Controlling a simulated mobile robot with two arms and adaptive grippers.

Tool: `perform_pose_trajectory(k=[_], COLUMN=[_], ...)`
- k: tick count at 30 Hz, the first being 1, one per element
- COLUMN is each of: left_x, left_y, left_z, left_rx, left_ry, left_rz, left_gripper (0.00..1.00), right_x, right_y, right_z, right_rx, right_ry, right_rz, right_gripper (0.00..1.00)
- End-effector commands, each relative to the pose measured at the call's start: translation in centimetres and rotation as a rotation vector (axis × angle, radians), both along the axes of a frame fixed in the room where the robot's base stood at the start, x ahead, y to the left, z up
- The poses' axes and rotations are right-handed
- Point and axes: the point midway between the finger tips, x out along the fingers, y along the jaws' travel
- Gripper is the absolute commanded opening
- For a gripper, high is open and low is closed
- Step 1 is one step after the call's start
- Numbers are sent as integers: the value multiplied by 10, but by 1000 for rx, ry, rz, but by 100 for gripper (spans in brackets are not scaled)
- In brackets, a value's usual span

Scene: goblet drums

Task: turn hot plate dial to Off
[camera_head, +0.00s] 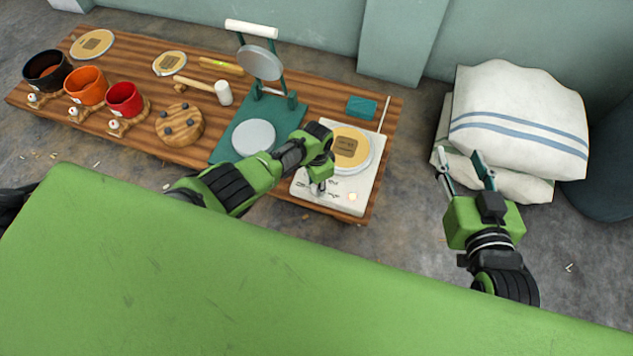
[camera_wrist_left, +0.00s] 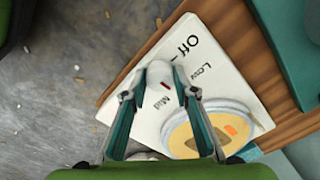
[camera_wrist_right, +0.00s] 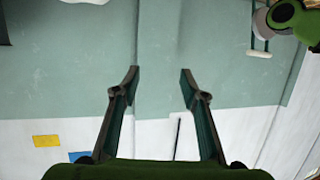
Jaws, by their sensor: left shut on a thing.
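The white hot plate (camera_head: 362,190) stands at the right end of the wooden table with a round tan disc (camera_head: 352,147) on it. In the left wrist view the hot plate (camera_wrist_left: 232,75) shows printed labels Off, Low and Mid. The white dial (camera_wrist_left: 158,73) is between the fingertips of my left gripper (camera_wrist_left: 160,85), which is shut on it. A red mark shows on the dial, on the side nearer the Mid label. In the head view my left gripper (camera_head: 318,187) hides the dial. My right gripper (camera_head: 459,163) is open and empty, right of the table.
A teal press (camera_head: 228,150) stands left of the hot plate, with its lid raised. Orange (camera_head: 86,86), red (camera_head: 125,99) and dark (camera_head: 46,71) pots stand at the far left. Folded white cloth sacks (camera_head: 520,105) lie behind my right gripper. A teal block (camera_head: 361,107) lies behind the hot plate.

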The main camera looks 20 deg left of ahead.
Motion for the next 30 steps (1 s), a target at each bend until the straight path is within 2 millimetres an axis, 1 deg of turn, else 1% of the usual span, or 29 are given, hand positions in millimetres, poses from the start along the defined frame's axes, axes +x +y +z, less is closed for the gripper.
perform_pose_trajectory(k=[6, 12, 21, 30], left_x=[-2, -2, -2, -2], left_y=[0, 0, 0, 0], left_z=[0, 0, 0, 0], left_rx=[0, 1, 1, 3], left_ry=[6, 5, 6, 4], left_rz=[206, 395, 680, 965], left_gripper=[5, 5, 5, 5], right_x=[-14, -27, -44, -57], right_y=[-7, -13, -20, -25], right_z=[-25, -44, -63, -75], right_rx=[-32, -55, -80, -95], right_ry=[132, 229, 339, 411], right_rz=[-9, -16, -24, -29], right_gripper=[40, 40, 40, 40])
